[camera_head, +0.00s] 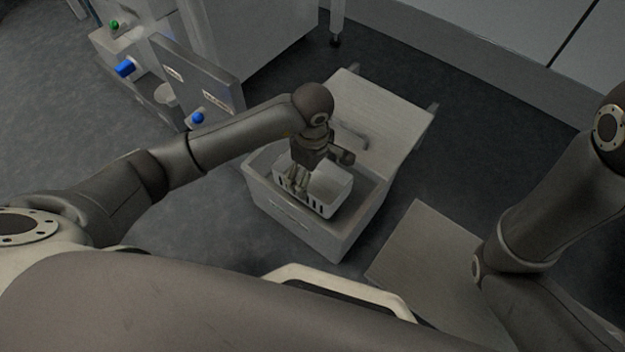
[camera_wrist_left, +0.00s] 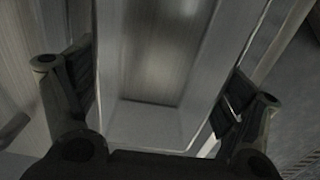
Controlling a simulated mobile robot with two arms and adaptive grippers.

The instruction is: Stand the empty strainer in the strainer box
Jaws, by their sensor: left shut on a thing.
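The strainer (camera_head: 333,184) is a small pale basket with slots along its lower side, and it looks empty. My left gripper (camera_head: 297,186) is shut on it at its left side. The strainer is within the outline of the open strainer box (camera_head: 298,222), a larger white box on the floor. Whether it touches the box floor cannot be told. In the left wrist view, my left gripper's fingers (camera_wrist_left: 155,95) stand wide apart, with a pale walled hollow (camera_wrist_left: 145,118) between them. My right arm shows at the right, but its gripper is out of view.
A pale table or lid-like surface (camera_head: 385,115) adjoins the box at the back. A flat grey-beige panel (camera_head: 425,250) lies right of the box. A grey machine with blue knobs (camera_head: 197,118) stands at the back left. Dark floor is clear between.

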